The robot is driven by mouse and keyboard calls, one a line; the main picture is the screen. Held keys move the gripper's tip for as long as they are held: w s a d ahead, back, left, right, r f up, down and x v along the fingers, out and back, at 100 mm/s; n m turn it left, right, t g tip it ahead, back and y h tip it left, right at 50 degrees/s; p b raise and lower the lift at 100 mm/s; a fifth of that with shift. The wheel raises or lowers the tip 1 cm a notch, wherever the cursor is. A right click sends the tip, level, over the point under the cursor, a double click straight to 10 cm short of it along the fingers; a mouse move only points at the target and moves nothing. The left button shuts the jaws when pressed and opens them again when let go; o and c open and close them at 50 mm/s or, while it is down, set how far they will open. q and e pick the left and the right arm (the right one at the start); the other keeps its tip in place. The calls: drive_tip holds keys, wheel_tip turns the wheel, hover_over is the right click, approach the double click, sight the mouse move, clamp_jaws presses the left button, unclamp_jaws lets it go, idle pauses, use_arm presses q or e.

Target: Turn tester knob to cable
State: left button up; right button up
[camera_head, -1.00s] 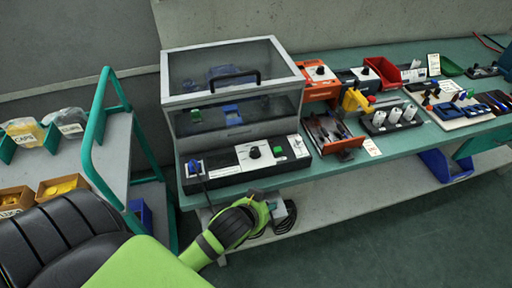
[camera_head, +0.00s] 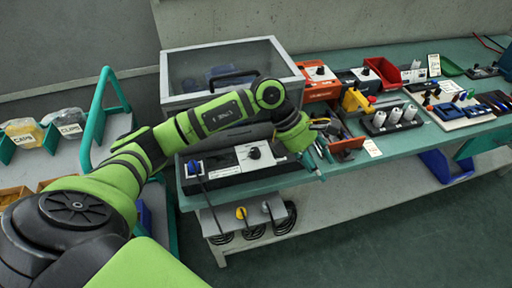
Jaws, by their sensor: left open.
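The tester (camera_head: 182,97) is a grey box with a clear lid and a black handle at the back of the green bench. On its low front strip, a white panel (camera_head: 277,160) carries a black knob (camera_head: 254,153). A blue plug with a cable (camera_head: 194,168) sits at the strip's left end. My left arm crosses in front of the box. My left gripper (camera_head: 320,156) is open and empty, right of the knob and apart from it, by the panel's right end. The arm hides much of the box front, and the panel's green button is hidden. My right gripper is not in view.
An orange tray of tools (camera_head: 348,143) is close to the right of my gripper. Further right stand a rack of white cylinders (camera_head: 392,120) and a red bin (camera_head: 384,70). Cables with yellow and grey plugs (camera_head: 241,213) hang below the bench's front edge.

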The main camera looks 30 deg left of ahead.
use_arm(q)
drive_tip(key=a+y, duration=0.3)
drive_tip(key=a, duration=0.4)
drive_tip(key=r+g+y, duration=0.1)
drive_tip(key=y, duration=0.4)
hover_over(256, 150)
drive_tip(key=shift+d, duration=0.2)
drive_tip(key=shift+a+f, duration=0.15)
drive_tip(key=shift+a, duration=0.2)
wheel_tip(256, 150, down, 7)
drive_tip(key=shift+d+r+p, duration=0.1)
drive_tip(key=shift+r+p, duration=0.1)
drive_tip(key=shift+p, duration=0.75)
clamp_jaws()
